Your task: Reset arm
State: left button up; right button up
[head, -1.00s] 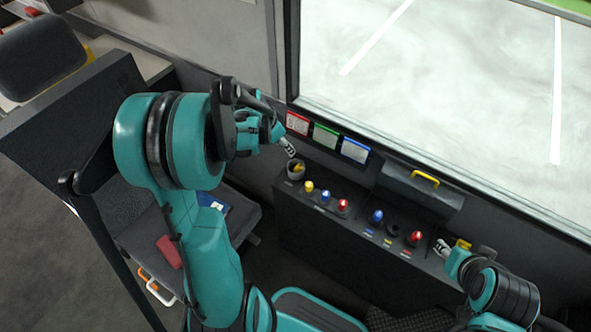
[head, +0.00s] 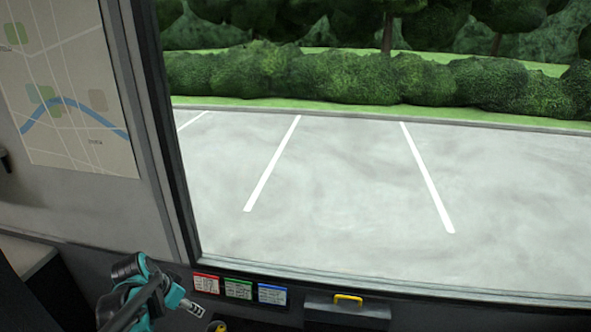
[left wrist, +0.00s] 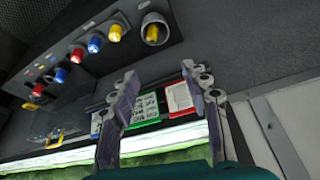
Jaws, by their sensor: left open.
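My left gripper (head: 190,305) shows at the bottom left of the head view, near the wall below the window, left of the red card. In the left wrist view the left gripper (left wrist: 160,82) is open, with its two fingers apart and nothing between the tips. The red card (left wrist: 179,98) and the green card (left wrist: 146,108) show behind and between the fingers. A round cup (left wrist: 155,29) with a yellow piece in it is beyond the fingertips, apart from them. My right gripper is in neither current view.
A console (left wrist: 85,30) carries red, blue and yellow knobs. A blue card (head: 272,294) is right of the green one. A dark box with a yellow handle (head: 348,298) sits under the window. A map (head: 70,90) hangs on the left wall.

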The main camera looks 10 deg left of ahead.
pick_arm(q)
jog(key=s+d+r+n+t+y, duration=0.1)
jog(key=s+d+r+n+t, duration=0.2)
jog(key=s+d, duration=1)
jog(key=d+r, duration=0.2)
jog(key=d, duration=0.1)
jog(key=shift+s+d+r+n, duration=0.15)
jog(key=shift+s+d+n, duration=0.15)
jog(key=shift+s+n, duration=0.1)
jog(key=shift+a, duration=0.1)
